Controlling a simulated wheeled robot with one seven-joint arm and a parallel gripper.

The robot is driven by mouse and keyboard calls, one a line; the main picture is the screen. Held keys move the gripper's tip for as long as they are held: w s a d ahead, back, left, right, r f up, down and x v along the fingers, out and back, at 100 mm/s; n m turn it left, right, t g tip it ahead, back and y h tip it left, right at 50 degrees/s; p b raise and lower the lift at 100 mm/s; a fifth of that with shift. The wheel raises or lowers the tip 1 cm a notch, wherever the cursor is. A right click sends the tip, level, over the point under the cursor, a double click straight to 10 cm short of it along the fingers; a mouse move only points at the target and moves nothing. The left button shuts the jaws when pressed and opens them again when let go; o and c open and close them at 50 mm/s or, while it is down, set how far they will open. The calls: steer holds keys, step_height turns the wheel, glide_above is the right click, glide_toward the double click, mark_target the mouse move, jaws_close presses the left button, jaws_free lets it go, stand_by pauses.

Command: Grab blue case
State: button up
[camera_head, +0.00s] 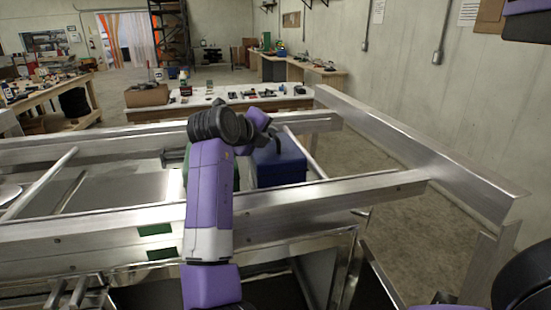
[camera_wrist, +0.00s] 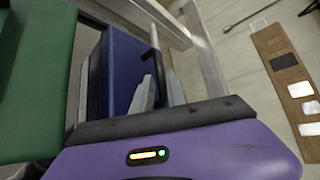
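The blue case (camera_head: 280,168) stands between the metal rails just right of the middle of the head view. In the wrist view the blue case (camera_wrist: 122,72) is left of centre, with its dark handle (camera_wrist: 154,40) standing out to the right. My gripper (camera_head: 274,140) is at the case's upper part. In the wrist view my gripper (camera_wrist: 160,92) has its two grey fingers close together, one on each side of the handle, so it looks shut on it. The exact contact at the fingertips is hard to see.
A green case (camera_wrist: 35,80) stands close to the left of the blue case. Aluminium trailer rails (camera_head: 375,187) run in front of, behind and to the right of it. A table with small items (camera_head: 225,97) stands behind. Open floor (camera_head: 420,235) lies to the right.

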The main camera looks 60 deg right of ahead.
mark_target(273, 135)
steer(key=p+x, duration=0.1)
steer(key=x, duration=0.2)
steer(key=shift+d+f+p, duration=0.1)
steer(key=shift+d+p, duration=0.2)
steer(key=shift+d, duration=0.05)
steer(key=shift+d+f, duration=0.3)
steer(key=shift+d, duration=0.05)
jaws_close()
stand_by(0.8)
steer(key=shift+r, duration=0.15)
